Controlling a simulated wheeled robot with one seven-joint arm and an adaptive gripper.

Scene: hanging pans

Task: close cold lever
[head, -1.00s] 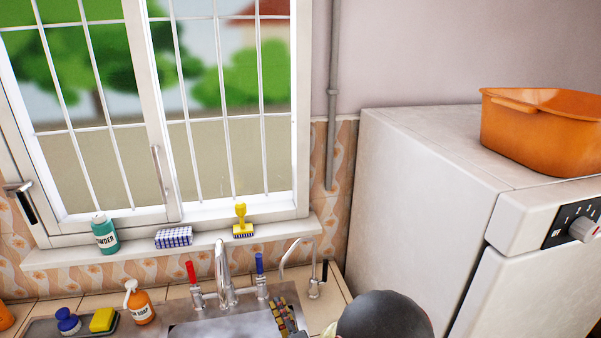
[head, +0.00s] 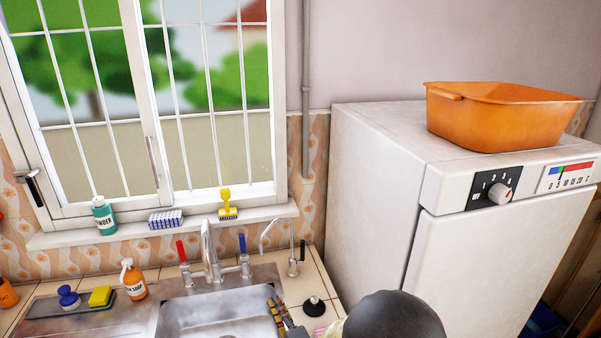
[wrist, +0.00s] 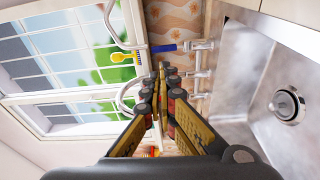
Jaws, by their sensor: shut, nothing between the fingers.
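The cold lever (head: 243,243) is blue and stands upright on the right side of the sink tap (head: 210,250). The red lever (head: 181,250) stands upright on the left side. My gripper (head: 273,303) is over the right side of the sink, in front of the blue lever and apart from it. In the wrist view my gripper (wrist: 162,72) is shut and empty, its fingertips close together. The blue lever (wrist: 163,48) shows just beyond the fingertips there, lying sideways in that turned picture. My fingers hide part of the tap area behind them.
A thin curved spout (head: 270,235) with a black handle (head: 302,250) stands right of the blue lever. The metal sink (head: 195,312) lies below. A black plug (head: 314,306) sits on the counter. A white appliance (head: 375,170) rises at the right, bearing an orange tub (head: 500,115).

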